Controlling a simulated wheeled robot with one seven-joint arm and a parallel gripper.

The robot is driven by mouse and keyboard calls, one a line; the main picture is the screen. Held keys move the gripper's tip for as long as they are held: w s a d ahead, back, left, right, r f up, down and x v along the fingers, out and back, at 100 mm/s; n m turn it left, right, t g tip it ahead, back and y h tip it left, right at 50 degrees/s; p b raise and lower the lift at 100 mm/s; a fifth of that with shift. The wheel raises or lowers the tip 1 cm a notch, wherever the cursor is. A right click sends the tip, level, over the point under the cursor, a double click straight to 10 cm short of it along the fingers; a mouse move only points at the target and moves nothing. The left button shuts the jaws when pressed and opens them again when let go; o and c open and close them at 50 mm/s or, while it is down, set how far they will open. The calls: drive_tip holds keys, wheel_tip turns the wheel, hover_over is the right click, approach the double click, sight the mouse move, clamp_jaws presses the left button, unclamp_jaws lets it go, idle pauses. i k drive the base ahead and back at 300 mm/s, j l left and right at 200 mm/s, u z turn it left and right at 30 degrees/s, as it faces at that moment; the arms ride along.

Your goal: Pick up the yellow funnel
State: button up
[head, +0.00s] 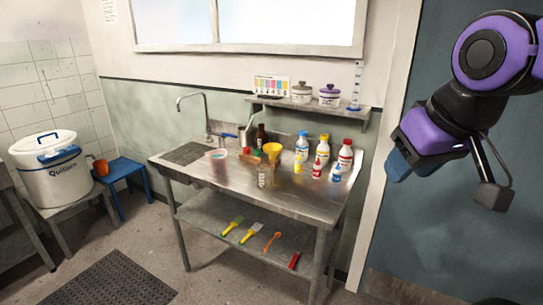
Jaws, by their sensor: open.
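The yellow funnel (272,150) is on the steel sink table, toward the back and middle of the worktop. Its wide mouth faces up, and its lower part is hidden behind a small box and jar. My gripper (396,168) is in the upper right, in front of the blue-grey door, well to the right of the funnel and apart from everything. Its blue fingers point down and left; nothing shows between them.
A wall shelf (315,106) with pots hangs behind. Brushes lie on the lower shelf (225,222). The floor in front is mostly clear.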

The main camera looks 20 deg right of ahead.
sight(274, 148)
drive_tip(key=i+j+z, duration=0.1)
drive_tip(key=i+j, duration=0.2)
drive_tip(key=i+j+z, duration=0.25)
drive_tip(key=i+j, duration=0.25)
drive_tip(key=i+j+z, duration=0.15)
drive_tip(key=j, duration=0.3)
drive_tip(key=i+j+z, duration=0.1)
drive_tip(key=i+j, duration=0.2)
drive_tip(key=i+j+z, duration=0.1)
drive_tip(key=j, duration=0.4)
drive_tip(key=i+j+z, duration=0.15)
drive_tip(key=j, duration=0.25)
drive_tip(key=i+j+z, duration=0.1)
drive_tip(key=i+j, duration=0.2)
drive_tip(key=j, duration=0.15)
